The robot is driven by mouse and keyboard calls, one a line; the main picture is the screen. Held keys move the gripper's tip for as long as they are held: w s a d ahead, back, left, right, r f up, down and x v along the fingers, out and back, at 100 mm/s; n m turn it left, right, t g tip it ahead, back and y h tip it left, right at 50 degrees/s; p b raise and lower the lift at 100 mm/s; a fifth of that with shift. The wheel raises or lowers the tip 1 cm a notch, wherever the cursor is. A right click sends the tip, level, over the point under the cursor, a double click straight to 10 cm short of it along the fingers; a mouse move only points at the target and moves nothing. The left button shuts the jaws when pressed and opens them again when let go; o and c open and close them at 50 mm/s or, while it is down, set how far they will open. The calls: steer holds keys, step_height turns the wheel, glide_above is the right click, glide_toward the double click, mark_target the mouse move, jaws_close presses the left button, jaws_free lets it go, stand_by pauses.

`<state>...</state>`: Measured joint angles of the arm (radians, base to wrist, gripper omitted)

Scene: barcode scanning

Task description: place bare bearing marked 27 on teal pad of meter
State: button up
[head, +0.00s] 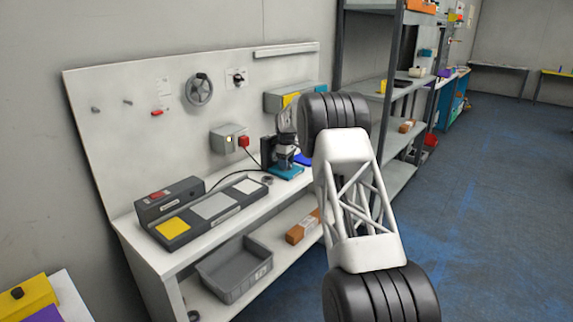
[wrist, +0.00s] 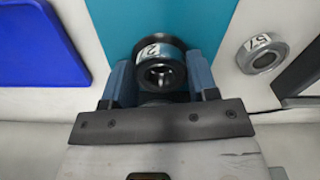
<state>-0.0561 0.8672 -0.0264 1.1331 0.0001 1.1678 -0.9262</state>
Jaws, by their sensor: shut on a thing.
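A dark ring-shaped bearing (wrist: 160,72) with a pale label that seems to read 27 sits between the blue fingers of my gripper (wrist: 158,83), which is shut on it. Behind it in the wrist view is the teal pad (wrist: 112,14). The pad also shows in the head view (head: 287,172), at the right part of the bench. My gripper (head: 285,157) is over this pad there, and the held bearing is hard to make out. Whether the bearing touches the pad, I cannot tell.
Another labelled bearing (wrist: 262,55) lies right of the pad; its number is unclear. A blue flat piece (wrist: 38,42) is to the left. In the head view, a grey device with yellow and pale pads (head: 212,207) lies on the bench, above a grey bin (head: 235,270).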

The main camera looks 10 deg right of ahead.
steer(key=shift+f, duration=0.2)
steer(key=shift+f, duration=0.15)
steer(key=o, duration=1.1)
steer(key=shift+c, duration=0.2)
step_height(320, 180, up, 12)
stand_by(0.7)
steer(key=shift+r, duration=0.2)
